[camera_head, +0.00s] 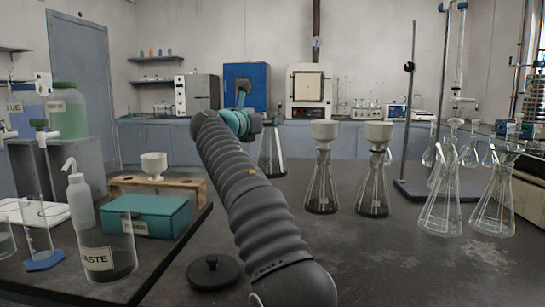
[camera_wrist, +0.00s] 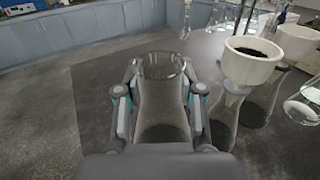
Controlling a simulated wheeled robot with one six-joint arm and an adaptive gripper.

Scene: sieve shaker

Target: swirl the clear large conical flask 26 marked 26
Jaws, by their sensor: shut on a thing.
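A clear conical flask (camera_head: 272,157) with dark contents stands upright at the far end of my arm. In the wrist view the clear flask (camera_wrist: 162,112) sits between the two fingers, its open mouth facing up. My gripper (camera_wrist: 162,92) is shut on it, one finger on each side. In the head view my gripper (camera_head: 262,121) is partly hidden behind my arm. No mark 26 can be read on the flask. I cannot tell whether its base touches the bench.
Two flasks with white funnels (camera_head: 323,130) (camera_head: 378,134) stand just right of the held flask. Several empty clear flasks (camera_head: 441,207) and a stand (camera_head: 410,140) are farther right. A teal box (camera_head: 150,217) and waste beaker (camera_head: 106,250) are at left. A black round lid (camera_head: 213,271) lies in front.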

